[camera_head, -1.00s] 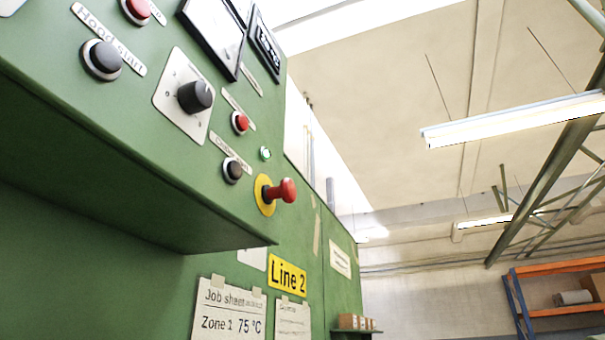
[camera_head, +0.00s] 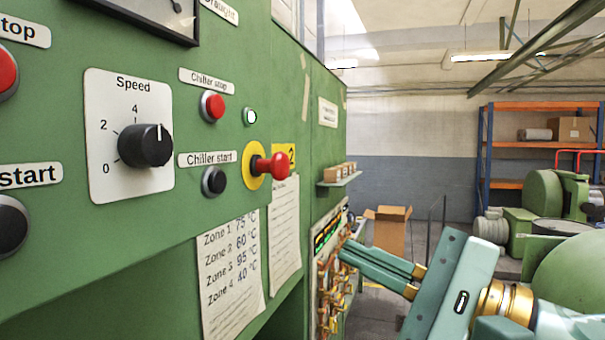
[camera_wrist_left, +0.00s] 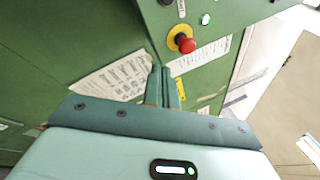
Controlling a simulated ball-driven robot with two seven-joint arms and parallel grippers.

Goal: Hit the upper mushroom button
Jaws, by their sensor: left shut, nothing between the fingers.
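A red mushroom button (camera_head: 275,167) on a yellow round plate sticks out from the green panel. It also shows in the left wrist view (camera_wrist_left: 185,44), just above and right of the fingertips. No second mushroom button shows, so I cannot tell from these views whether this is the upper one. My left gripper (camera_head: 344,248) is shut and empty, with its two teal fingers together. In the head view its tips are below and right of the button, apart from it. The fingers also show in the left wrist view (camera_wrist_left: 160,70). My right gripper is out of view.
Near the button are a chiller stop button (camera_head: 212,106), a chiller start button (camera_head: 214,181), a green lamp (camera_head: 249,117) and a speed knob (camera_head: 146,146). Paper sheets (camera_head: 232,270) hang below. A small shelf (camera_head: 338,180) juts out farther back. Open air lies right of the button.

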